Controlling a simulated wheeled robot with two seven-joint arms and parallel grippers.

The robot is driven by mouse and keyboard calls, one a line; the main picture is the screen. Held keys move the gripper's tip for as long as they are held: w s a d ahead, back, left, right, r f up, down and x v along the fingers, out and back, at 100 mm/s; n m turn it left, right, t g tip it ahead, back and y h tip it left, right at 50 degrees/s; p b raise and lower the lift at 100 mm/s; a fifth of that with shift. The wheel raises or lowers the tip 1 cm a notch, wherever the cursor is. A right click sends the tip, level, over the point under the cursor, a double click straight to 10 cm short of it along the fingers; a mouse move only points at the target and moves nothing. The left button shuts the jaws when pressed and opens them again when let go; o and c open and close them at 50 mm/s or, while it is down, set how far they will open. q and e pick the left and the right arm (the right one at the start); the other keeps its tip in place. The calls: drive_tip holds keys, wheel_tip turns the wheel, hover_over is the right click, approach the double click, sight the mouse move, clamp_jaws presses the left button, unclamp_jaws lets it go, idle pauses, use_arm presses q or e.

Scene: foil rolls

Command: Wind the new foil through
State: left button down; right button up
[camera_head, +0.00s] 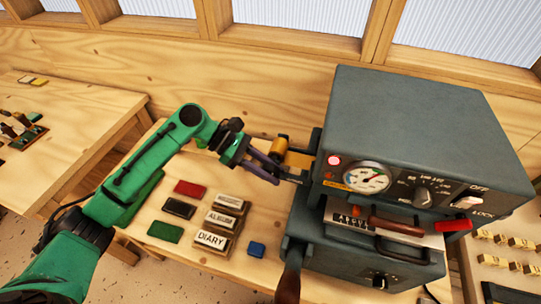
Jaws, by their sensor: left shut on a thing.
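The grey hot-stamping machine (420,120) stands on the right of the bench. A gold foil roll (281,147) sits at its left side, with a gold strip (298,159) running towards the machine. My left gripper (268,171) is at this roll, its dark fingers just below and left of it. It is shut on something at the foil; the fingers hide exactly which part. My right gripper is not in view.
A brown-handled lever (289,284) sticks out at the machine's front left. The dial (367,178) and red lamp (334,160) face forward.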

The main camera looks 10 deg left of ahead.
use_arm(q)
drive_tip(key=shift+r+y, duration=0.1)
drive_tip(key=shift+y, duration=0.2)
drive_tip(key=c, duration=0.6)
unclamp_jaws()
drive_tip(key=shift+c, duration=0.2)
drive_tip(key=shift+a, duration=0.15)
drive_tip(key=b+v, duration=0.3)
drive_tip(key=v, duration=1.1)
drive_tip(key=shift+r+b, duration=0.2)
drive_tip(key=shift+b, duration=0.15)
